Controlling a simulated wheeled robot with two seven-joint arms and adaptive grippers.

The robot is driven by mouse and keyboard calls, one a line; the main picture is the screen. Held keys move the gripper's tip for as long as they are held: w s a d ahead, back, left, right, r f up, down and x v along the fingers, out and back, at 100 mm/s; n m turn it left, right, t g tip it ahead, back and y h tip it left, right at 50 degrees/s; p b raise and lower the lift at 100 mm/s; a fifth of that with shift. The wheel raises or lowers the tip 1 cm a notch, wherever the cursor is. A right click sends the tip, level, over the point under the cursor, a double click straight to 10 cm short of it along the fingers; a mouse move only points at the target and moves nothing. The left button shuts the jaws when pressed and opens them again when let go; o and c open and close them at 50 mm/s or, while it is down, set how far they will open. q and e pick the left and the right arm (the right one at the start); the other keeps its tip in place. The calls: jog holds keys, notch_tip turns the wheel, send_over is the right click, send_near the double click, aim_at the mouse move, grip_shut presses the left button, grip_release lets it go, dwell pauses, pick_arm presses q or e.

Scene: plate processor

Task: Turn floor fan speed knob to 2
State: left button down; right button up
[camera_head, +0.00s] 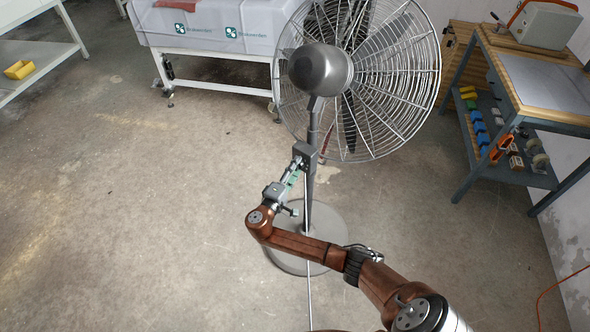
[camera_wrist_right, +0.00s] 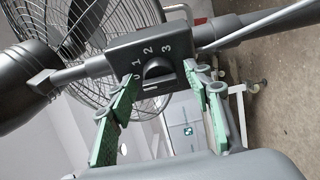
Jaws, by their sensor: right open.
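The floor fan (camera_head: 320,70) stands on a round base, with its wire cage facing away in the head view. Its dark control box (camera_head: 305,153) sits on the pole. In the wrist view the box (camera_wrist_right: 125,57) carries the numbers 0, 1, 2 and 3 around the speed knob (camera_wrist_right: 156,70). I cannot tell which number the knob points at. My right gripper (camera_head: 297,170) is close to the box, and in the wrist view its green-padded fingers (camera_wrist_right: 160,84) are apart, one on each side of the knob. I cannot tell whether they touch it. My left gripper is out of view.
A grey workbench (camera_head: 545,82) with bins on its lower shelf stands at the right. A white-framed table (camera_head: 215,52) with a covered machine stands behind the fan. A shelf with a yellow bin (camera_head: 19,69) is at far left. The floor at left is clear.

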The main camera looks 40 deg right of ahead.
jog(key=c, duration=1.1)
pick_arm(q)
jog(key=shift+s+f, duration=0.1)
pick_arm(e)
jog(key=shift+f, duration=0.1)
